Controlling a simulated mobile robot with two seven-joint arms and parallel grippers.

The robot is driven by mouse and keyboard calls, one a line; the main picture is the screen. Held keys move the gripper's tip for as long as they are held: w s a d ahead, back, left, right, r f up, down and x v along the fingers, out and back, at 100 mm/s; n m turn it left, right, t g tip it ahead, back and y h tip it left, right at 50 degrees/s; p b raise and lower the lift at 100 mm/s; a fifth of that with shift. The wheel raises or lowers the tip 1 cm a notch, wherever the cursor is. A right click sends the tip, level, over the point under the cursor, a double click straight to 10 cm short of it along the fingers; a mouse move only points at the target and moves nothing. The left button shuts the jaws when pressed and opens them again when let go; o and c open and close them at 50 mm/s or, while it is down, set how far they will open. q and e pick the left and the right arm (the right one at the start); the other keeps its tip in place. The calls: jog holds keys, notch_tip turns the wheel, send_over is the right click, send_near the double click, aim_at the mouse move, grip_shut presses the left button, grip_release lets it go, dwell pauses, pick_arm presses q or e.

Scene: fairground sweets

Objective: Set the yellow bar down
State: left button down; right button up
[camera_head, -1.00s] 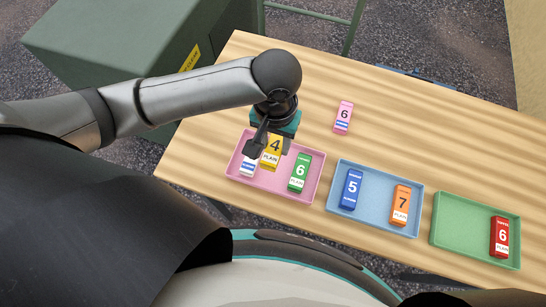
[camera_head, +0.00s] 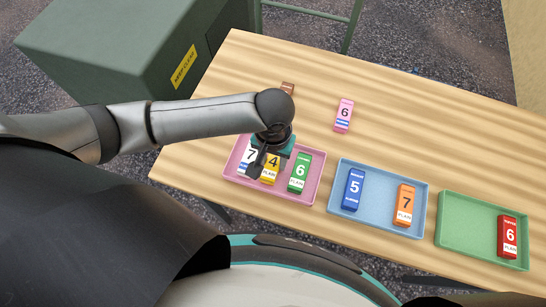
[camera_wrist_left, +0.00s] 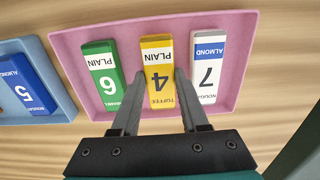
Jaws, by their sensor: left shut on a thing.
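The yellow bar (camera_head: 270,168), marked 4, PLAIN and TOFFEE, is between the fingers of my left gripper (camera_head: 262,167), which is shut on it. The bar also shows in the left wrist view (camera_wrist_left: 157,75), between the fingertips (camera_wrist_left: 158,77). It is over or in the pink tray (camera_head: 310,192), between a white bar (camera_wrist_left: 207,68) marked 7 and a green bar (camera_head: 300,172) marked 6. I cannot tell whether it touches the tray floor. My right gripper is not in view.
A blue tray (camera_head: 378,219) holds a blue bar (camera_head: 353,189) and an orange bar (camera_head: 405,205). A green tray (camera_head: 465,222) holds a red bar (camera_head: 507,237). A pink bar (camera_head: 343,115) and a brown bar (camera_head: 287,88) lie on the wooden table (camera_head: 410,130).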

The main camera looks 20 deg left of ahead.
aim_at(273, 164)
pick_arm(q)
jog(key=c, duration=0.7)
grip_release()
notch_tip(273, 164, up, 12)
jog(key=p, duration=0.3)
jog(key=shift+r, duration=0.1)
jog(key=shift+s, duration=0.1)
